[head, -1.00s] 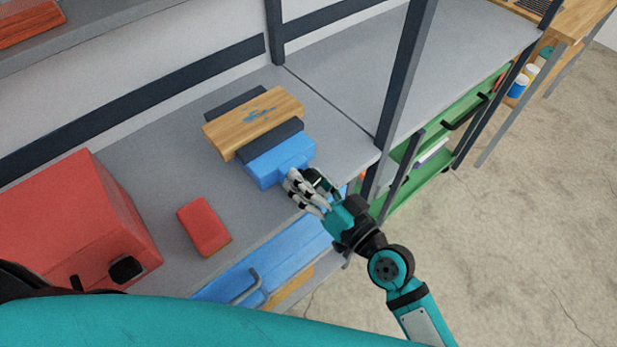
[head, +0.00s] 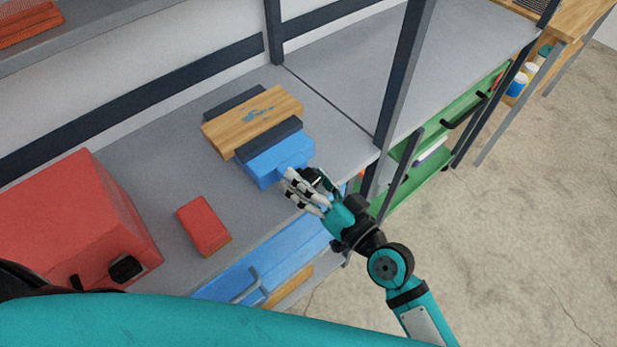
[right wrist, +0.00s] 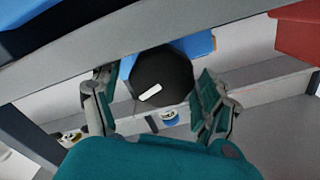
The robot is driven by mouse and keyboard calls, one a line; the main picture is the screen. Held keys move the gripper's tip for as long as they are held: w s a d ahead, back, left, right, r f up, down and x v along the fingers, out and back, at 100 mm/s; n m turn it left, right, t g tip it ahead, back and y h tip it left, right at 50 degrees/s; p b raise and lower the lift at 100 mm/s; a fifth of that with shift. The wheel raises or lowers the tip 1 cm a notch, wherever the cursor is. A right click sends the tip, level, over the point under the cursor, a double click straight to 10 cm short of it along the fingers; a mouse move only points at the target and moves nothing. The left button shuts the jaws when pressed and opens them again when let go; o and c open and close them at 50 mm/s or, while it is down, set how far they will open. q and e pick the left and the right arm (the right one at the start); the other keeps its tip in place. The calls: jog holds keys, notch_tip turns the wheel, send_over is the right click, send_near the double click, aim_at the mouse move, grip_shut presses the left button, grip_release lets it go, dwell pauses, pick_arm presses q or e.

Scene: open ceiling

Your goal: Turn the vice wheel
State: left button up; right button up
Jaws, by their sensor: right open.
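The blue vice (head: 268,170) sits on the grey workbench with a wooden board (head: 240,130) clamped between its dark jaws. In the right wrist view the vice wheel (right wrist: 163,82) is a dark round disc with a light bar on its face. In the head view it is mostly hidden behind my right gripper (head: 308,187), which is at the front end of the vice. The right wrist view shows the right gripper's two fingers (right wrist: 155,108) spread apart, one on each side of the wheel. I cannot tell whether they touch it. My left gripper is not in view.
A red box (head: 202,224) lies on the bench left of the vice, and a larger red case (head: 75,215) stands further left. A dark upright post (head: 402,75) rises right of the vice. Blue drawers (head: 240,280) are below the bench.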

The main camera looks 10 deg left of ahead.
aim_at(309, 174)
jog(key=shift+r, duration=0.15)
notch_tip(309, 174, up, 10)
jog(key=shift+f, duration=0.15)
jog(key=shift+f, duration=0.1)
dwell(0.3)
